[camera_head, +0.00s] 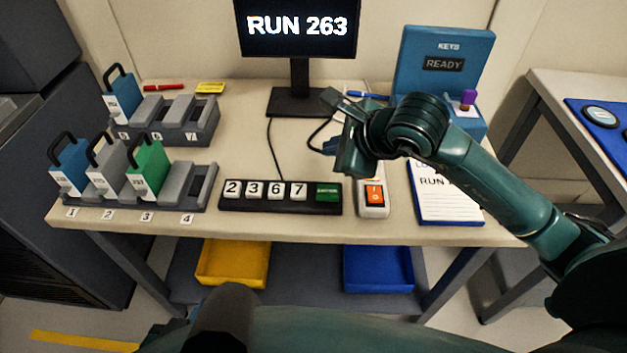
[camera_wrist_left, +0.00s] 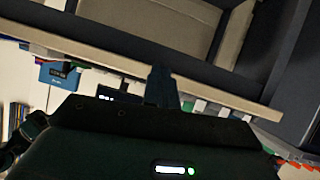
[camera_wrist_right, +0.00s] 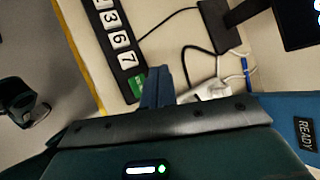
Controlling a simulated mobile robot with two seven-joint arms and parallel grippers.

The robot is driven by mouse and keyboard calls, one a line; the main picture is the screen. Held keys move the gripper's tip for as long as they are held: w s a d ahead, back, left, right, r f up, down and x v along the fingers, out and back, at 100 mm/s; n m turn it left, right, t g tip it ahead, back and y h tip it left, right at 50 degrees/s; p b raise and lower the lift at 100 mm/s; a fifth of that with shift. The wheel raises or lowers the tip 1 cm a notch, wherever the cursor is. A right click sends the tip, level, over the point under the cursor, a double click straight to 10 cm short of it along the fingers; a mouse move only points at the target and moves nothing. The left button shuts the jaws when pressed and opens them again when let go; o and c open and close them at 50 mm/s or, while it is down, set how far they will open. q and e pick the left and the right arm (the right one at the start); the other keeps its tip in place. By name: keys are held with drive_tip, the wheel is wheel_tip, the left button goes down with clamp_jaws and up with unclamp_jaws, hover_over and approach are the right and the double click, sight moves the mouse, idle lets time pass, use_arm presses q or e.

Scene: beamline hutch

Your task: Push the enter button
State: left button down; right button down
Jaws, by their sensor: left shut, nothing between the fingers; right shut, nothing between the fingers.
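The green enter button (camera_head: 328,195) sits at the right end of a black key strip (camera_head: 262,208), after white keys reading 2, 3, 6, 7. In the right wrist view the green button (camera_wrist_right: 138,88) lies just left of the fingertips. My right gripper (camera_head: 330,147) is shut and empty, and looks to be above and behind the button, apart from it. Its closed fingers (camera_wrist_right: 157,80) partly cover the strip's end. My left gripper (camera_wrist_left: 161,82) shows in the left wrist view, shut and empty, with a table edge beyond it.
An orange switch on a white box (camera_head: 374,208) stands right of the strip, beside a clipboard (camera_head: 447,205). A monitor (camera_head: 298,27) reads RUN 263. The table front is clear.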

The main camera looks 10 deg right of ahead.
sight(332, 194)
use_arm(q)
drive_tip(key=shift+s+d+f, duration=0.15)
drive_tip(key=shift+s, duration=0.1)
use_arm(e)
drive_tip(key=shift+d+r, duration=0.1)
drive_tip(key=shift+d, duration=0.05)
